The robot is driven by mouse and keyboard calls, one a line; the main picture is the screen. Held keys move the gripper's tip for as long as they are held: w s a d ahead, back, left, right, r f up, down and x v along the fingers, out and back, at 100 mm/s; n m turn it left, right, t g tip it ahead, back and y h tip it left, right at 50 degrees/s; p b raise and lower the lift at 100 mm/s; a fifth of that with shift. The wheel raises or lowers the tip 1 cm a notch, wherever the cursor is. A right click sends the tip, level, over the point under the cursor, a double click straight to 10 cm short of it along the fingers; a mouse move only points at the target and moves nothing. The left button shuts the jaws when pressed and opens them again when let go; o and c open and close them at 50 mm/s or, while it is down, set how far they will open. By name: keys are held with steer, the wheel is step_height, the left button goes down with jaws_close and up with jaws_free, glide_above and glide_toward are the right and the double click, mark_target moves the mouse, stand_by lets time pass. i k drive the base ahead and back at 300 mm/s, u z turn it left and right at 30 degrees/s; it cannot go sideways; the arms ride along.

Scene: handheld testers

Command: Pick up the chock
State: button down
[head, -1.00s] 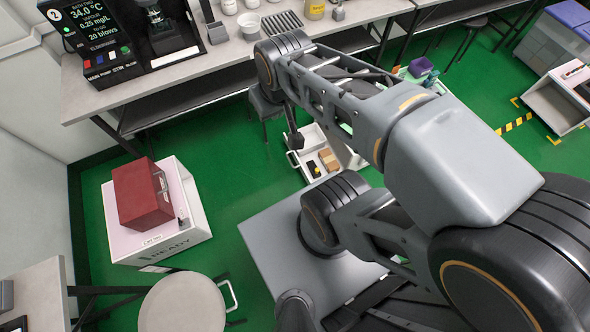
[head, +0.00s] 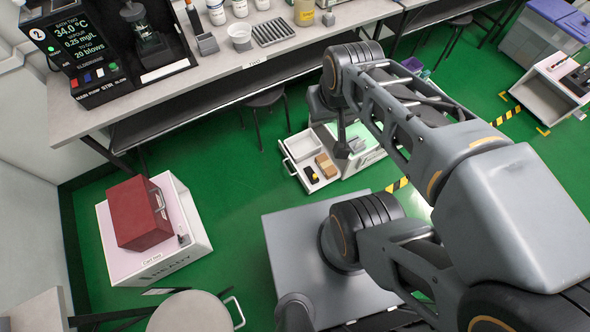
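I cannot tell for sure which thing is the chock. A brown block (head: 326,165) lies in an open white drawer (head: 289,155) of a low white cabinet. A small grey piece (head: 357,145) shows beside my gripper at the cabinet's top edge and could be a chock. My gripper (head: 341,152) hangs down above the right end of the drawer, to the right of the brown block. It is small and dark here, and its fingers are not clear. My arm hides part of the cabinet.
A small black and yellow item (head: 311,174) lies in the drawer. A red case (head: 138,213) sits on a white box (head: 187,240) at left. A workbench (head: 215,72) with instruments runs along the back. A round stool (head: 190,314) stands in front. Green floor lies clear between the box and drawer.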

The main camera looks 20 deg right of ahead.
mark_target(311, 173)
steer(key=z, duration=1.3)
steer(key=i, duration=0.4)
steer(key=u, duration=3)
